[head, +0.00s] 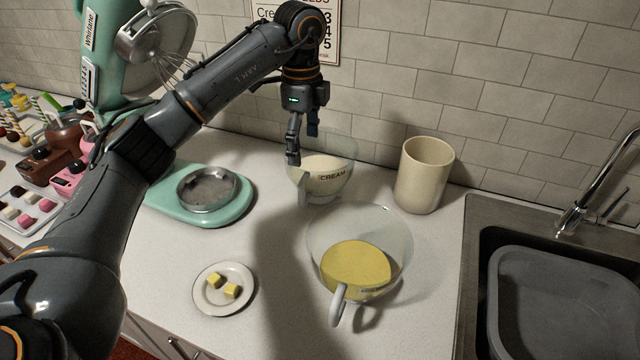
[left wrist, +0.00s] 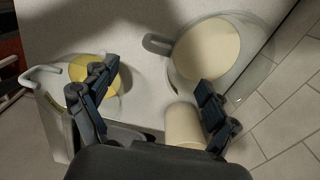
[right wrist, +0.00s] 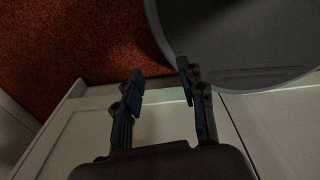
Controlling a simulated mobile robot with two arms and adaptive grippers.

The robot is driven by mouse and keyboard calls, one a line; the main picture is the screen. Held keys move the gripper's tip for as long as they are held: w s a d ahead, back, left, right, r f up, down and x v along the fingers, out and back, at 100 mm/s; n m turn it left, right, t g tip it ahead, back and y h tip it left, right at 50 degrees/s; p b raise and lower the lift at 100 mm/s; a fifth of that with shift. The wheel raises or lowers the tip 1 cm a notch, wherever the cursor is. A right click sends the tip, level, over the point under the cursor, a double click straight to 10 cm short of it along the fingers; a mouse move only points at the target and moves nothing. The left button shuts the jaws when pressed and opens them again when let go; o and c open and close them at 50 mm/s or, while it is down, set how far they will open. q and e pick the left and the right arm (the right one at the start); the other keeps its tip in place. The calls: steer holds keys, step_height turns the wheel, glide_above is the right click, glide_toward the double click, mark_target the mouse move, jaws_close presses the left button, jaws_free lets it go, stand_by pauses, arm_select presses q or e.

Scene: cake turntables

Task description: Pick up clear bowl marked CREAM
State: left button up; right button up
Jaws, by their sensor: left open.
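The clear bowl marked CREAM (head: 340,187) stands upright on the counter against the tiled wall, with pale cream inside and a handle at its front left. In the left wrist view the cream bowl (left wrist: 242,70) is at upper right, its handle pointing left. My left gripper (head: 303,143) is open and empty, fingers pointing down, above the bowl's left back side. One finger overlaps the rim in the head view; I cannot tell if it touches. My right gripper (right wrist: 160,72) shows only in the right wrist view, open and empty, away from the bowl.
A second clear bowl (head: 325,235) with yellow contents stands just in front. A beige canister (head: 424,175) is to the right, then the sink with a grey basin (head: 550,262). A green mixer (head: 160,205) is left. A small plate (head: 243,305) holds yellow cubes.

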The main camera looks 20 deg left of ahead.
mark_target(305, 176)
arm_select(q)
steer(key=shift+f, duration=0.55)
step_height(305, 176, down, 7)
steer(key=shift+p, duration=0.9)
step_height(305, 176, down, 5)
steer(key=shift+a+f+p, duration=0.1)
steer(key=shift+f+p, duration=0.1)
steer(key=shift+p, duration=0.9)
steer(key=shift+f, duration=0.25)
steer(key=shift+s, duration=0.1)
steer(key=c, duration=1.8)
arm_select(e)
steer(key=r, duration=0.1)
steer(key=w+r, duration=0.1)
steer(key=r, duration=0.1)
steer(key=shift+d+r, duration=0.1)
steer(key=shift+r, duration=0.2)
